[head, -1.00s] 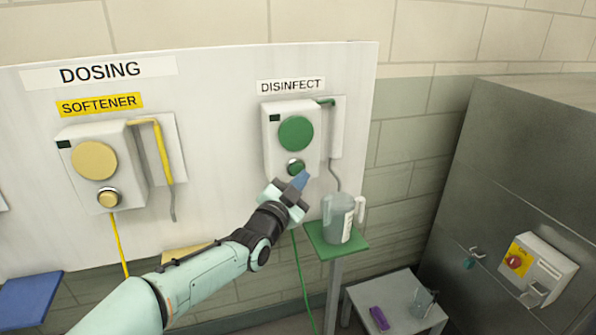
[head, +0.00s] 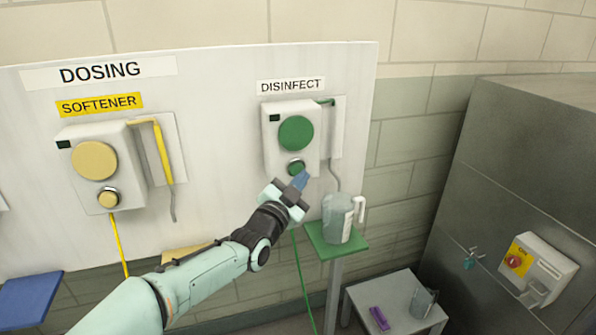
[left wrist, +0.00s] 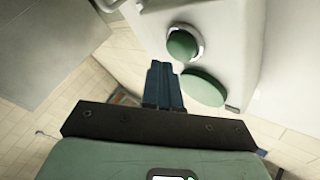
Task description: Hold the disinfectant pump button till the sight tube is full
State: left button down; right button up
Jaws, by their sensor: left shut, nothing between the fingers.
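The disinfect pump (head: 280,145) is a white box on the wall board, with a large green disc (head: 296,133) and a small green button (head: 296,168) in a metal ring below it. In the left wrist view the button (left wrist: 182,44) shows beyond the fingertips. My left gripper (head: 300,179) is shut and empty, its blue fingers just below the button. A gap between fingertips and button seems to show in the wrist view. A clear jug (head: 336,222) with a white handle stands on a green shelf (head: 318,248) below right. I cannot make out a liquid level in any sight tube. My right gripper is out of view.
A softener pump (head: 92,165) with a yellow button hangs to the left. A grey pipe (head: 334,178) runs down beside the disinfect pump. A low table (head: 395,300) holds a purple item and another jug. A steel cabinet (head: 500,180) stands at right.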

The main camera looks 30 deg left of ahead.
pick_arm(q)
jog(key=shift+w+a, duration=0.1)
jog(key=shift+w+a, duration=0.15)
jog(key=shift+a, duration=0.05)
jog(key=shift+w+a, duration=0.3)
jog(key=shift+a, duration=0.1)
dwell(3.8)
jog(key=shift+s+d+b, duration=0.6)
jog(key=shift+d+b, duration=0.1)
jog(key=shift+b, duration=0.35)
